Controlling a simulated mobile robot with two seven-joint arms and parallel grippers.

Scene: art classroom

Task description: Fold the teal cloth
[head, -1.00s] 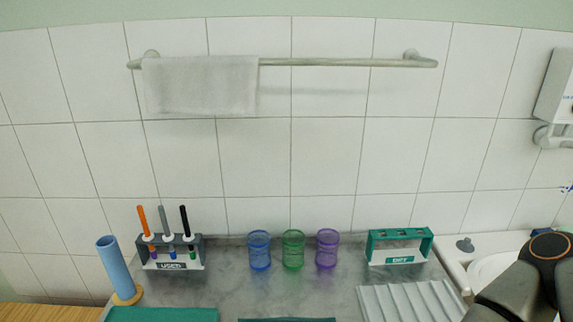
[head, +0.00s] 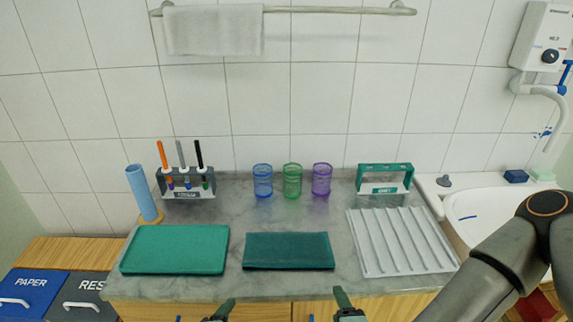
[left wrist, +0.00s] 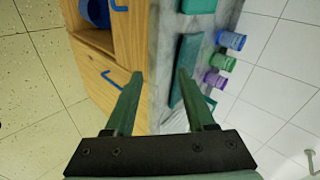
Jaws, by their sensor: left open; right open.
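The teal cloth (head: 289,251) lies flat as a dark rectangle on the grey counter, near its front edge; it also shows in the left wrist view (left wrist: 186,70). My right gripper (head: 343,299) is at the bottom of the head view, in front of the counter and apart from the cloth. Only part of it shows. My left gripper (head: 224,309) is likewise low in front of the counter, left of the cloth. In the left wrist view its two green fingers (left wrist: 160,75) are spread with nothing between them.
A teal tray (head: 175,249) lies left of the cloth, a ribbed white drainer (head: 400,240) to the right. Behind stand blue (head: 262,181), green (head: 292,181) and purple (head: 322,180) cups, a brush rack (head: 187,183) and a teal DRY rack (head: 385,180). A sink (head: 490,215) is far right.

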